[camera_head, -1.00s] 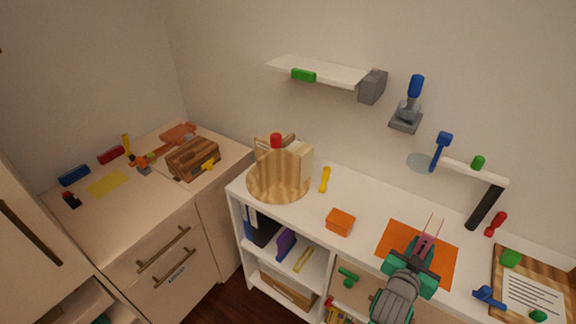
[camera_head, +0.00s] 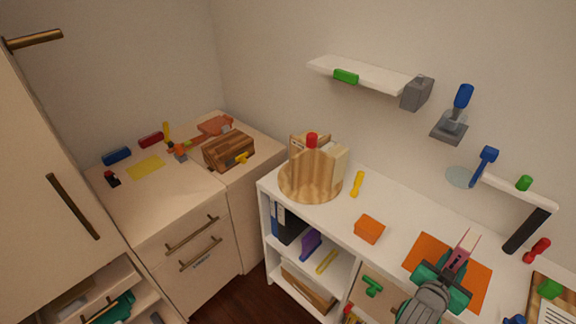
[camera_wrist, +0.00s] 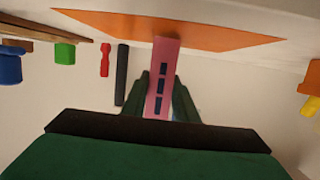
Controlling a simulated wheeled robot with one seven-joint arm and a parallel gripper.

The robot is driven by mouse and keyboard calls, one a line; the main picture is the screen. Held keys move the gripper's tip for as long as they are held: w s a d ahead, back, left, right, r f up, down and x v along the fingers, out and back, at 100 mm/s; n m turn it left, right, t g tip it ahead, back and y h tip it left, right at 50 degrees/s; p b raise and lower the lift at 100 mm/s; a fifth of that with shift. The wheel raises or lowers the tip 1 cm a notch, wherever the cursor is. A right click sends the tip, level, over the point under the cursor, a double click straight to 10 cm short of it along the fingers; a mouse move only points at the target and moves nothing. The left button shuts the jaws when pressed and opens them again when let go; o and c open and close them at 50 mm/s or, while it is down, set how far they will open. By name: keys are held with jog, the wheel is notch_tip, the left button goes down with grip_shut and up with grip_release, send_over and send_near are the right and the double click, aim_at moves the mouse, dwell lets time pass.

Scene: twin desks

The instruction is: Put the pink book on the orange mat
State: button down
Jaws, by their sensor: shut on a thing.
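The pink book (camera_wrist: 162,68) is held between the fingers of my gripper (camera_wrist: 163,102) in the wrist view, its narrow side with dark marks facing the camera. In the head view the book (camera_head: 463,249) stands up from my gripper (camera_head: 447,277). The orange mat (camera_head: 423,247) lies on the white desk, partly covered in that view by my gripper and the book. The mat (camera_wrist: 205,36) also shows in the wrist view, beyond the book. I cannot tell whether the book touches the mat.
An orange box (camera_head: 369,229) stands left of the mat. A yellow item (camera_head: 357,184) and a round wooden holder (camera_head: 311,177) are further left. A black post (camera_head: 527,231) and a red item (camera_head: 537,250) are to the right. The desk between box and mat is clear.

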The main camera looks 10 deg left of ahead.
jog(key=shift+f, duration=0.45)
jog(key=c, duration=0.8)
grip_release()
jog(key=shift+o, duration=0.2)
jog(key=v, duration=1.4)
dwell(0.6)
